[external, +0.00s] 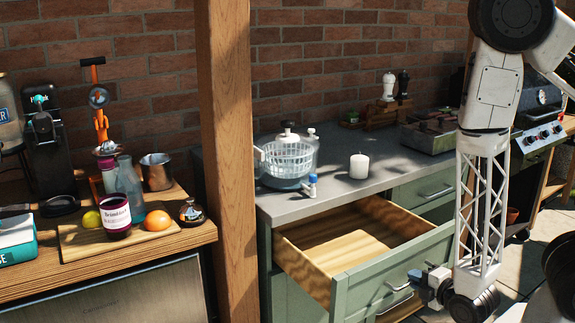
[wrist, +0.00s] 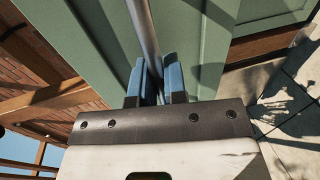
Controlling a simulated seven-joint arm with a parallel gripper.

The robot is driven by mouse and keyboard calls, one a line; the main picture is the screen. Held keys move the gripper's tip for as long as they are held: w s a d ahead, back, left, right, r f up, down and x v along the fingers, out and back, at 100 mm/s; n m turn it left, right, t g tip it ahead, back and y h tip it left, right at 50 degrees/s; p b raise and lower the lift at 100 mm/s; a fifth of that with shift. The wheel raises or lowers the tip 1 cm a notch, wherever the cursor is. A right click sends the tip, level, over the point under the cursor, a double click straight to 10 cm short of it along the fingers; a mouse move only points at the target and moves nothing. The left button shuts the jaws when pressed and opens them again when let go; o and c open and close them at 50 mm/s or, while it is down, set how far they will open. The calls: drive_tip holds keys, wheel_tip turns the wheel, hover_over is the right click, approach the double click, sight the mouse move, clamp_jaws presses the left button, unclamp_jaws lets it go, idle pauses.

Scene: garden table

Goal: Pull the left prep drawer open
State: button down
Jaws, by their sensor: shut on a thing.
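The left prep drawer (external: 346,285) is pulled well out from the green cabinet. Its wooden inside shows and looks empty. In the external view my gripper (external: 428,280) is at the drawer front, by its metal handle. In the wrist view the blue fingers of my gripper (wrist: 158,80) are shut on the handle (wrist: 143,28), a metal bar running up across the green front.
The grey countertop (external: 340,191) above holds a salad spinner (external: 289,158) and a white candle (external: 359,166). Another green drawer (external: 424,190) is closed to the right. A wooden post (external: 228,150) stands left of the cabinet. A grill (external: 540,115) stands at the right.

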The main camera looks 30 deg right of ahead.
drive_tip(key=shift+f+v, duration=0.25)
drive_tip(key=shift+v, duration=1)
drive_tip(key=shift+s, duration=0.15)
drive_tip(key=c, duration=1.2)
unclamp_jaws()
drive_tip(key=shift+s, duration=0.25)
drive_tip(key=shift+v, duration=3.5)
drive_tip(key=shift+s, duration=0.1)
